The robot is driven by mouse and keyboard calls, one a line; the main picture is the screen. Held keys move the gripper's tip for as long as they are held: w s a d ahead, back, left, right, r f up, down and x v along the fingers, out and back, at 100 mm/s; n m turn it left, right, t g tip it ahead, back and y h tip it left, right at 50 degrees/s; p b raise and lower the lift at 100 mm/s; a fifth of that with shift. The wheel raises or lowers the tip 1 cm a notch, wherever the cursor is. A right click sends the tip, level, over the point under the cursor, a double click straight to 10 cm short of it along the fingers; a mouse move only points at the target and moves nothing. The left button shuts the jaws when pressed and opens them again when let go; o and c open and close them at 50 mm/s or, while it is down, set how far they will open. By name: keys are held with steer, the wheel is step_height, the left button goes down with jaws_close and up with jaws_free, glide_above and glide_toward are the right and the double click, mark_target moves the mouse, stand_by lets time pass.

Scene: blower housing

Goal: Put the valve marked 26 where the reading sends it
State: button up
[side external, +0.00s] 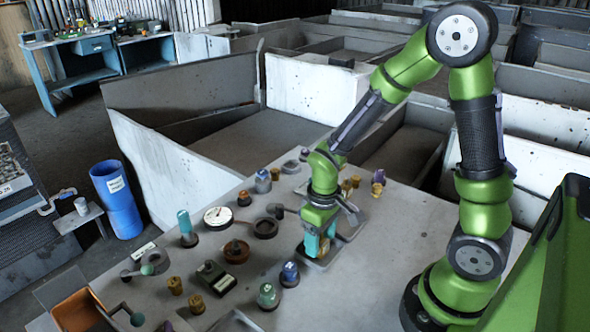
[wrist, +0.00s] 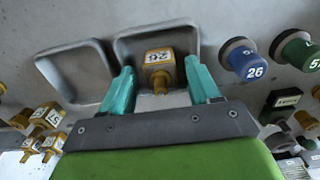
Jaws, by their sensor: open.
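In the wrist view the gold valve marked 26 (wrist: 158,66) sits in the right-hand of two shallow grey trays (wrist: 122,46). My gripper (wrist: 160,70) is open, with its teal fingers on either side of this valve and a gap showing on each side. In the side view my gripper (side external: 318,248) is low over the table at that tray (side external: 310,264), and largely hides the valve. A blue knobbed piece (wrist: 243,60) also bears the number 26. A round white dial (side external: 217,216) lies on the table, its reading too small to tell.
The other grey tray (wrist: 58,75) is empty where visible. Several gold valves (wrist: 46,116) stand left of my gripper in the wrist view. A green numbered piece (wrist: 300,52) stands at the right. An orange bin (side external: 80,308) and a blue barrel (side external: 117,200) are at the left.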

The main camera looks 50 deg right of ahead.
step_height(320, 180, up, 12)
steer(key=shift+f, duration=0.25)
steer(key=s+a+r+m+t+y, duration=0.2)
steer(key=s+a+r+m+t, duration=0.1)
steer(key=r+t, duration=0.4)
steer(key=shift+s+a+r+m, duration=0.15)
steer(key=shift+s+r+m, duration=0.35)
steer(key=shift+s+r, duration=0.95)
steer(key=shift+w+r, duration=0.25)
